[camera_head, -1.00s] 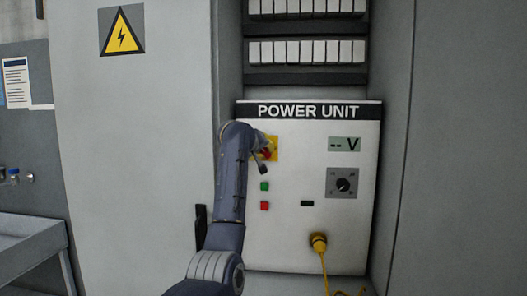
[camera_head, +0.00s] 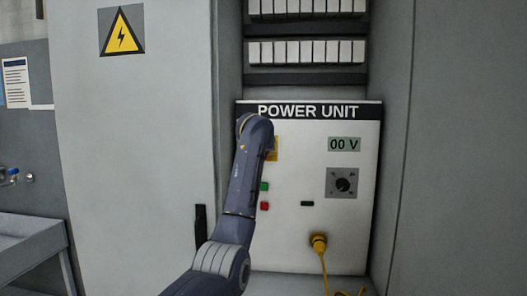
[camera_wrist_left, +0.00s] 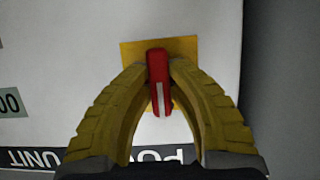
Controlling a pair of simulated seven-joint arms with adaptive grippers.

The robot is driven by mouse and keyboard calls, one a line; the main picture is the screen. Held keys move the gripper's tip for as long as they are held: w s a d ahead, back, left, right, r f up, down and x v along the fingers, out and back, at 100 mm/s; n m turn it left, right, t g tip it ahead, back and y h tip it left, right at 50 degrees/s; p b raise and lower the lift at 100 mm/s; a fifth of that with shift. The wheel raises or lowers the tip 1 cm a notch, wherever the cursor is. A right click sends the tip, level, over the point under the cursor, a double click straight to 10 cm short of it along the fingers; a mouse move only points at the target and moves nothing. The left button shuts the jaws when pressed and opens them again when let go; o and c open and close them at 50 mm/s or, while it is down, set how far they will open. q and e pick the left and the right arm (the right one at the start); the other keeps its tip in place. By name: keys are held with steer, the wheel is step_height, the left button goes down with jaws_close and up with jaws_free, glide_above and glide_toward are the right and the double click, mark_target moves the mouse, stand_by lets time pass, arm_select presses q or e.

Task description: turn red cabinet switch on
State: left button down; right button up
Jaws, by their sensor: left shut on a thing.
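The red switch (camera_wrist_left: 157,66) sits on a yellow plate (camera_wrist_left: 130,50) on the white power unit panel. Its handle, with a white stripe, stands upright in the left wrist view, where the panel lettering is upside down. My left gripper (camera_wrist_left: 160,72) is shut on the handle, one yellow finger on each side. In the head view my left arm covers the switch and most of the yellow plate (camera_head: 273,149). The display (camera_head: 344,144) reads "00 V". My right gripper is not in view.
Below the switch are a green button (camera_head: 264,187) and a red button (camera_head: 265,206). A dial (camera_head: 342,183) is at the right, and a yellow plug (camera_head: 319,242) with a cable is lower down. The panel is recessed between grey cabinet walls.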

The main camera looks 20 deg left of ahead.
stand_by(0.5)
arm_select(q)
steer(key=c, duration=1.3)
jaws_free()
steer(key=v, duration=1.2)
